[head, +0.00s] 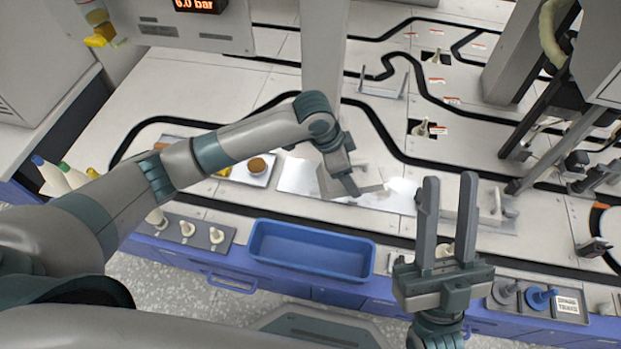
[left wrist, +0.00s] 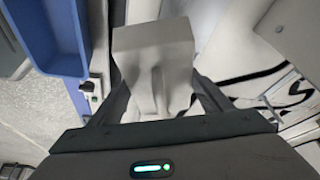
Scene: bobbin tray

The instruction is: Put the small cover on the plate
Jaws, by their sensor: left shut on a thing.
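My left gripper (head: 348,185) is over the shiny metal plate (head: 298,178) in the middle of the worktop. It is shut on a grey cover, which fills the space between the fingers in the left wrist view (left wrist: 153,50). In the head view the cover (head: 325,182) is partly hidden by the gripper. I cannot tell whether the cover touches the plate. My right gripper (head: 449,182) is upright, open and empty, at the front right of the worktop.
A blue tray (head: 312,226) lies at the front edge. A dark board with pale bobbins (head: 188,229) is left of it. Another grey panel with a handle (head: 496,202) stands right of the right gripper. A white tray (head: 249,179) with a brown-topped item is left of the plate.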

